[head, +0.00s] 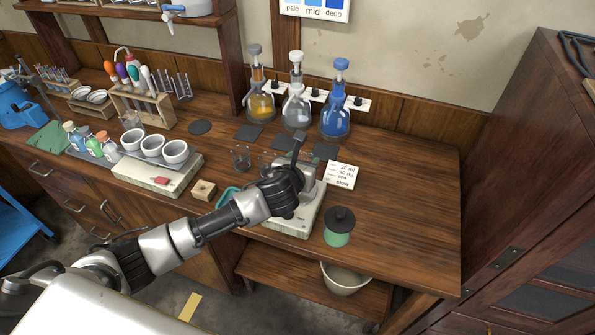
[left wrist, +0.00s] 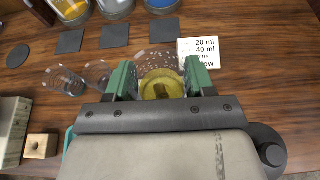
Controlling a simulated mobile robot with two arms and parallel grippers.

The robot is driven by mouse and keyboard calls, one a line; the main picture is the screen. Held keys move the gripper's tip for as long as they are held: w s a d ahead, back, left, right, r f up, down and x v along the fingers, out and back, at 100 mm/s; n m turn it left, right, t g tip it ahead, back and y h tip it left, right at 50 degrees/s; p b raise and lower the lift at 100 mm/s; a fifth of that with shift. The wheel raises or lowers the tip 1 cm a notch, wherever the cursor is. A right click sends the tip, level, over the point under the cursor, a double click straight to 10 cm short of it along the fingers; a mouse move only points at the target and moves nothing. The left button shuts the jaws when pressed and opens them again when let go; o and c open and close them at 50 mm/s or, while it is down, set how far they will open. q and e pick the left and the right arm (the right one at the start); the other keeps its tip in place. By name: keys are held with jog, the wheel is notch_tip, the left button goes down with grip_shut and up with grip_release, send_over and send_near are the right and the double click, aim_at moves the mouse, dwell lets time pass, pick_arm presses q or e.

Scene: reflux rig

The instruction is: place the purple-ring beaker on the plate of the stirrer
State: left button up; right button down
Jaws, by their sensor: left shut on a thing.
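My left gripper (head: 297,178) is over the white stirrer (head: 296,222) and hides much of its top. In the left wrist view, its green fingers (left wrist: 159,68) are closed on a clear glass beaker (left wrist: 160,60) with something yellow-olive at its bottom. No purple ring can be made out on it. Whether the beaker touches the stirrer's plate is hidden. Two small empty glass beakers (left wrist: 66,82) stand on the bench to the left; one shows in the head view (head: 241,158). My right gripper is not in view.
Flasks with yellow, clear and blue contents (head: 336,118) stand behind. A wooden block (head: 203,190) is at left. The right bench end is clear.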

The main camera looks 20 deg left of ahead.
pick_arm(q)
jog(key=shift+a+f, duration=0.4)
jog(key=shift+a, duration=0.05)
jog(key=shift+f, duration=1.95)
jog(key=shift+f, duration=0.1)
jog(key=o, duration=1)
jog(key=shift+c, duration=0.2)
jog(key=v, duration=1.2)
